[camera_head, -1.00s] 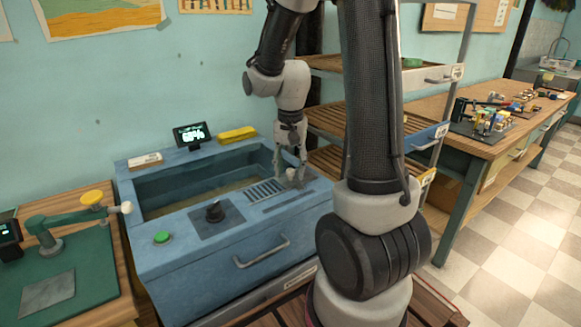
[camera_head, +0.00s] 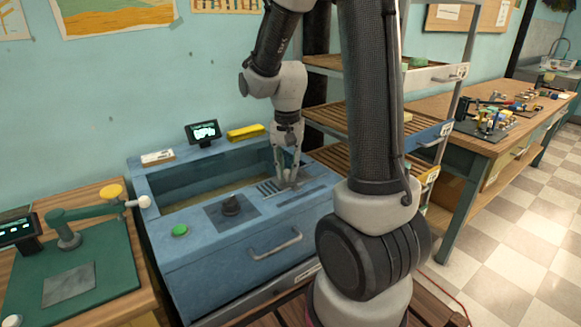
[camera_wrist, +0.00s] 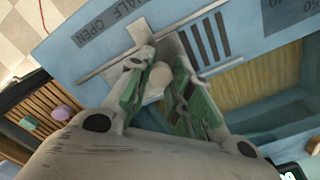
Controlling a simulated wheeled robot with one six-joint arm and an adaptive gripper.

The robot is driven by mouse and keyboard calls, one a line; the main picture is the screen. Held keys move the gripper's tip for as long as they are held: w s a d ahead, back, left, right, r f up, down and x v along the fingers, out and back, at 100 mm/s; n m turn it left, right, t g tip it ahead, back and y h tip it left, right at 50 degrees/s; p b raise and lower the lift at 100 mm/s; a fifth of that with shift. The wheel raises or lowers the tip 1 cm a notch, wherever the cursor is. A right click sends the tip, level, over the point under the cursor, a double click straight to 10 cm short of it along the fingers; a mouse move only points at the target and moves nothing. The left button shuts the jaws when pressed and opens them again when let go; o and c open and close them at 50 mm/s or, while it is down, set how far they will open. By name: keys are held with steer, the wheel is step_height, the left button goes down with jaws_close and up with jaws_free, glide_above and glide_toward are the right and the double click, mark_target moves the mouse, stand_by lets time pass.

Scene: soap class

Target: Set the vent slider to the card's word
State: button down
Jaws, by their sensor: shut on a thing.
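The vent slider's pale knob (camera_wrist: 158,80) sits between the green-padded fingers of my gripper (camera_wrist: 163,70) in the wrist view. My gripper is shut on it. The slider's pale plate lies beside the dark vent slots (camera_wrist: 208,40), several of which show uncovered. In the head view my gripper (camera_head: 288,182) points down onto the top of the blue basin unit (camera_head: 215,262) and hides the knob.
A black dial (camera_head: 231,205) and green button (camera_head: 180,230) are on the unit's front ledge. A small display (camera_head: 203,131) and yellow block (camera_head: 245,132) stand at its back. A slatted rack (camera_head: 335,165) is close on the right, a green-topped bench (camera_head: 110,270) on the left.

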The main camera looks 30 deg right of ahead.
mark_target(291, 185)
steer(key=shift+a, duration=0.25)
steer(key=c, duration=1.3)
jaws_free()
steer(key=shift+o, duration=0.2)
step_height(291, 185, up, 12)
steer(key=s+a+r+n+t, duration=0.1)
steer(key=s+n, duration=0.3)
steer(key=s, duration=0.4)
steer(key=s+r+n+t, duration=0.2)
steer(key=s+n+t, duration=0.1)
steer(key=s, duration=0.5)
steer(key=shift+s+a+r+n, duration=0.15)
steer(key=shift+s+a+n, duration=0.2)
steer(key=shift+n, duration=0.45)
